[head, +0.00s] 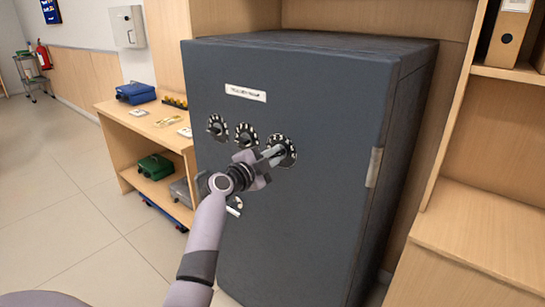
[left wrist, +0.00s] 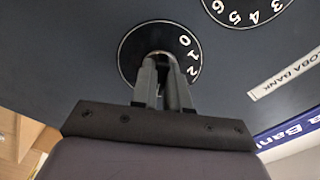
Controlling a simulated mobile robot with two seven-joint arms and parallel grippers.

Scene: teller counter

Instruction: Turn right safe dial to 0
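The dark grey safe (head: 320,215) stands upright with three black dials in a row on its door. The right safe dial (head: 290,148) has a white-marked rim. My left gripper (head: 268,158) is at this dial and partly covers it. In the left wrist view the dial (left wrist: 130,58) shows 0, 1 and 2 on its visible rim. My two fingers (left wrist: 162,75) are close together around its central knob, whose detail they mostly hide. The middle dial (head: 243,134) and left dial (head: 215,126) are clear of the gripper. My right gripper is out of view.
A silver handle (head: 236,206) sits below the dials, close under my left wrist. A wooden shelf unit (head: 150,125) with a blue case (head: 136,93) and a green case (head: 155,166) stands left of the safe. A wooden cabinet (head: 480,240) is at right. Floor at left is open.

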